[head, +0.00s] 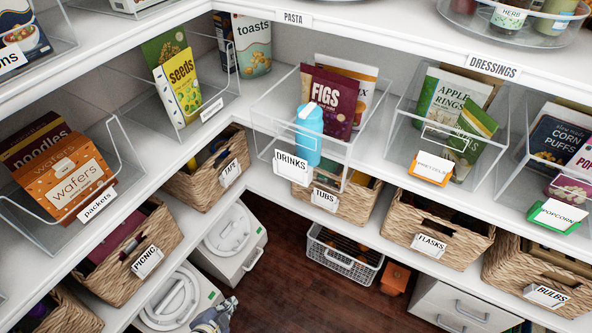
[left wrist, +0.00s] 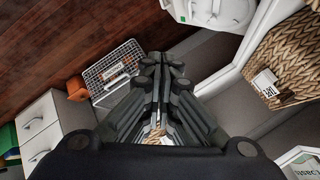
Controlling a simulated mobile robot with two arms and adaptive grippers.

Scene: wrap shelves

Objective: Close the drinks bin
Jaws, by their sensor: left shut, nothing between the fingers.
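The drinks bin (head: 346,152) is a clear box with a DRINKS label (head: 291,166) on its front, on the middle shelf in the head view. It holds a purple figs packet (head: 327,102), a light blue bottle (head: 308,135) and another packet behind. Its front stands out past the shelf edge, over the tubs basket (head: 338,201). My left gripper (head: 214,318) is low at the bottom edge of the head view, well below and left of the bin. In the left wrist view its fingers (left wrist: 162,70) are together and empty. My right gripper is not in view.
Clear bins labelled pretzels (head: 432,168) and popcorn (head: 559,214) stand to the right. A seeds bin (head: 211,108) is left. Woven baskets line the shelf below. A wire basket (head: 343,259) and white containers (head: 231,232) are at floor level. The wooden floor (head: 290,290) has free room.

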